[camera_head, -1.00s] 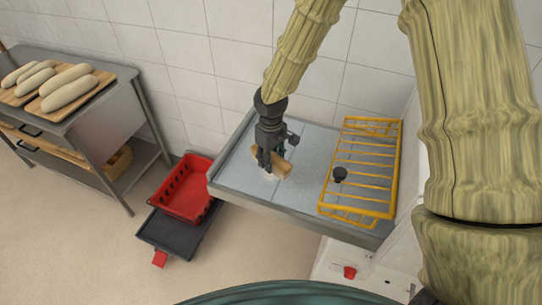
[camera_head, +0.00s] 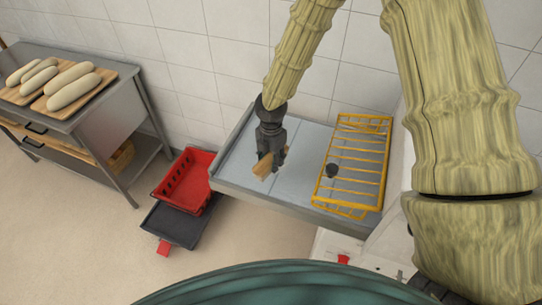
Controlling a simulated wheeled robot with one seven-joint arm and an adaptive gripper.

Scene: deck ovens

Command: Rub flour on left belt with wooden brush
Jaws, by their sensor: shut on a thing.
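My gripper (camera_head: 268,158) points down over the left part of the grey belt surface and is shut on a wooden brush (camera_head: 262,167). The brush handle shows below and to the left of the fingers; its bristles are hard to make out. The left belt (camera_head: 238,163) is a pale grey panel inside a raised metal frame. A seam divides it from the panel on its right. I cannot tell whether the brush touches the belt. No flour can be clearly made out on it.
A red crate (camera_head: 184,181) on a dark base sits on the floor at left. A steel table (camera_head: 97,96) holds boards with several pale loaves (camera_head: 73,91).

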